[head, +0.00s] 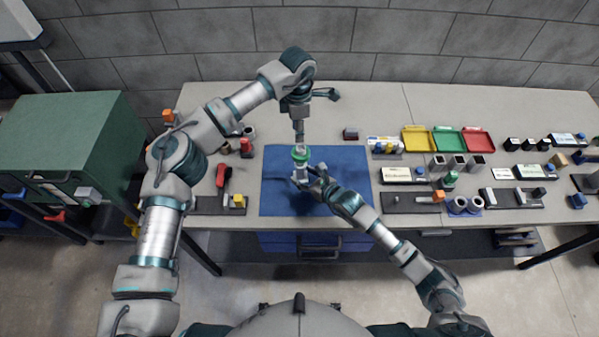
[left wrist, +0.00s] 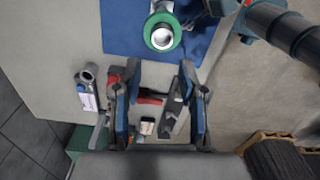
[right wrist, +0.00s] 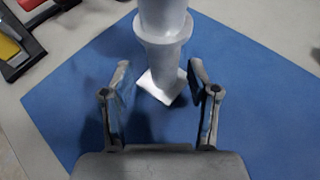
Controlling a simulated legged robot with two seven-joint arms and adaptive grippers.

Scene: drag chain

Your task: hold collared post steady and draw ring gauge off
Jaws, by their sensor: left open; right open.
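The collared post (right wrist: 163,55) is pale grey with a wider collar and a square foot. It stands on the blue mat and also shows in the head view (head: 301,170). The green ring gauge (head: 300,154) is around its upper part; the left wrist view shows the ring gauge (left wrist: 162,32) from above, around a white round end. My left gripper (left wrist: 161,70) is open and empty, close to the ring but apart from it.
The blue mat (head: 275,195) is mostly clear around the post. A red-handled tool (head: 222,178) lies left of it. Yellow, green and red trays (head: 418,139), small blocks and grey cylinders fill the table's right side. A green cabinet (head: 65,140) stands at the left.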

